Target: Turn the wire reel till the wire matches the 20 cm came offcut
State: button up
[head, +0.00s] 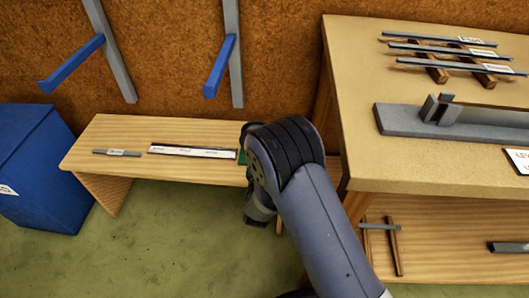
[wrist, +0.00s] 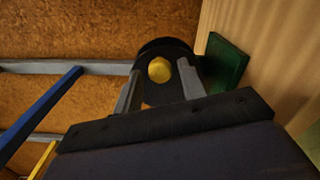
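My gripper (wrist: 160,75) points at a dark round part, which looks like the wire reel (wrist: 165,48), with a yellow knob (wrist: 159,69) at its middle. The grey fingers stand apart on either side of the knob, and I see gaps between them and it. A green block (wrist: 227,62) is beside the reel; a sliver of green (head: 242,157) shows in the head view. My arm hides the reel there. A short grey bar with a label (head: 117,153) lies on the low bench and may be the came offcut. I cannot make out any wire.
The low wooden bench (head: 140,132) also holds a white ruler-like strip (head: 192,152). A blue bin (head: 40,165) stands left. Blue wall brackets (head: 72,63) jut out above. A taller table (head: 350,60) at right carries a grey channel (head: 400,118) and several bars on racks.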

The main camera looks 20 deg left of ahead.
jog(key=shift+o, duration=0.7)
jog(key=p+v, duration=0.2)
jog(key=v, duration=0.8)
jog(key=shift+s, duration=0.4)
jog(key=shift+d, duration=0.1)
jog(key=b+x, duration=0.2)
jog(key=x, duration=0.8)
jog(key=shift+w, duration=0.35)
jog(key=shift+m, duration=0.3)
